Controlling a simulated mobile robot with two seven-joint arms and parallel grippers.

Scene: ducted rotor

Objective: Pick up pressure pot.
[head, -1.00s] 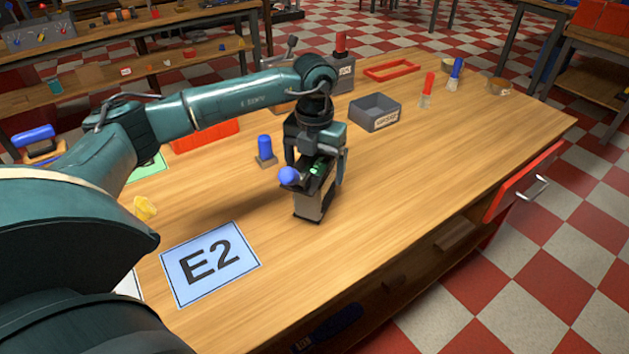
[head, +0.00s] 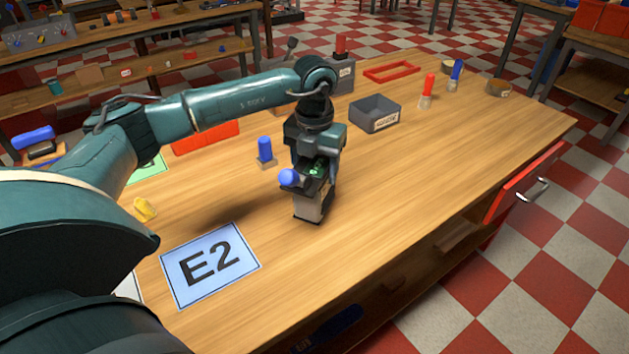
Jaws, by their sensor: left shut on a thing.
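My left gripper (head: 316,178) is shut on a small grey box-shaped thing with a dark top and a blue knob, which I take to be the pressure pot (head: 312,207). The pot is upright near the middle of the wooden table, behind and right of the E2 card. The blue knob sticks out on its left side. The gripper covers much of its top from above. I cannot tell whether its base touches the table. My right gripper is not in view.
The E2 card (head: 210,264) lies in front on the wooden table (head: 420,190). A blue-handled piece (head: 265,150) stands close behind left. A grey bin (head: 375,112), a red frame (head: 392,71) and red and blue upright pieces are farther back. The table's right side is clear.

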